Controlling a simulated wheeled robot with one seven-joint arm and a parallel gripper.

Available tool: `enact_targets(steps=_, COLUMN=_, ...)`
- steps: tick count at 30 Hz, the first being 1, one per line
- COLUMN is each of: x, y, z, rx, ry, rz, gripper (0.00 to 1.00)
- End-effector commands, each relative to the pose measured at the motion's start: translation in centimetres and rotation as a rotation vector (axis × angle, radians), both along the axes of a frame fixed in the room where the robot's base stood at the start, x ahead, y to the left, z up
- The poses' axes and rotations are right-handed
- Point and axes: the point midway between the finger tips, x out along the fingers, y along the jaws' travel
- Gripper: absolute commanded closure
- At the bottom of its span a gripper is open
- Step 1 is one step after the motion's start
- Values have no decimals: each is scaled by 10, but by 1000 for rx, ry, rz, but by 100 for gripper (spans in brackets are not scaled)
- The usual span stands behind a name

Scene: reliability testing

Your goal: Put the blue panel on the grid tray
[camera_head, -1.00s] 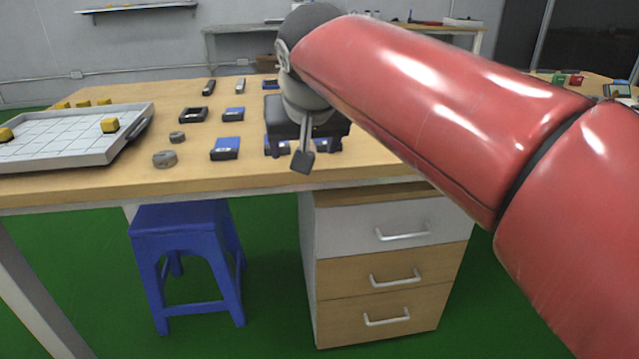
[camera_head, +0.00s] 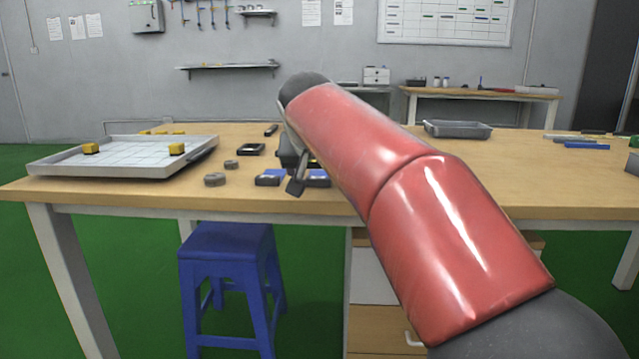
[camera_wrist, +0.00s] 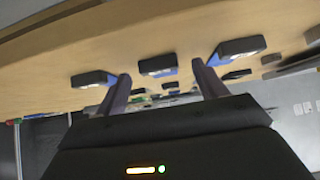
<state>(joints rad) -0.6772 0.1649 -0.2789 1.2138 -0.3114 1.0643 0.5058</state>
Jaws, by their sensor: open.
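The grid tray (camera_head: 125,158) is a shallow pale tray with a line grid on the left of the table, with two yellow blocks on it. Near the table's front edge lie small dark blocks with blue tops, one left (camera_head: 268,178) and one right (camera_head: 318,179) of my gripper (camera_head: 296,186). I cannot tell which one is the blue panel. My gripper is over this group, partly hidden by my red arm. In the wrist view its two fingers (camera_wrist: 163,88) are apart with nothing held, and a dark-and-blue block (camera_wrist: 158,66) shows beyond the gap.
Two grey round pieces (camera_head: 215,180) and a black frame (camera_head: 251,149) lie between the tray and my gripper. A grey bin (camera_head: 457,129) stands further back right. A blue stool (camera_head: 226,255) stands before the table. The table's right part is mostly clear.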

Motion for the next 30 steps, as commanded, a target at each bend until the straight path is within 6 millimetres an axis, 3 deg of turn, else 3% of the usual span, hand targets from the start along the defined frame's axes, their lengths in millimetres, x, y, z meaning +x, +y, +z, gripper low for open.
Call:
enact_targets(steps=8, x=7, y=0, z=-7, rx=1, ry=-1, rz=1, gripper=29)
enact_targets(steps=21, x=7, y=-1, z=-7, rx=1, ry=-1, rz=1, gripper=81)
enact_targets(steps=30, x=7, y=-1, z=0, rx=1, ry=-2, rz=0, gripper=81)
